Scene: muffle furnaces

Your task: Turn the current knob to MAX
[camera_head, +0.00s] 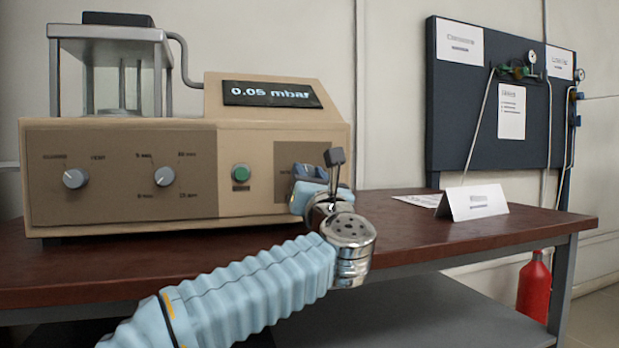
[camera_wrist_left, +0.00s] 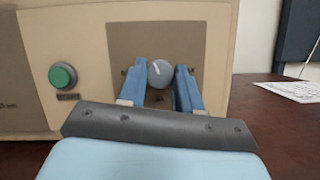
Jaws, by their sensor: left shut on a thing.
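The current knob (camera_wrist_left: 160,73) is a round grey dial with a white pointer line, on a brown panel at the right end of the beige machine (camera_head: 283,114). In the left wrist view its pointer tilts to the upper left. My left gripper (camera_wrist_left: 163,82) has its two blue fingers on either side of the knob, shut on it. In the head view my left gripper (camera_head: 308,178) is at the machine's right front and hides the knob. The panel labels beside the knob are mostly covered by the fingers. My right gripper is in neither view.
A green button (camera_head: 240,173) sits left of the knob's panel. Two other knobs, one at far left (camera_head: 75,179) and one mid-panel (camera_head: 164,176), are on the front. The display reads 0.05 mbar (camera_head: 270,93). A white card (camera_head: 472,202) stands right on the brown table (camera_head: 420,235).

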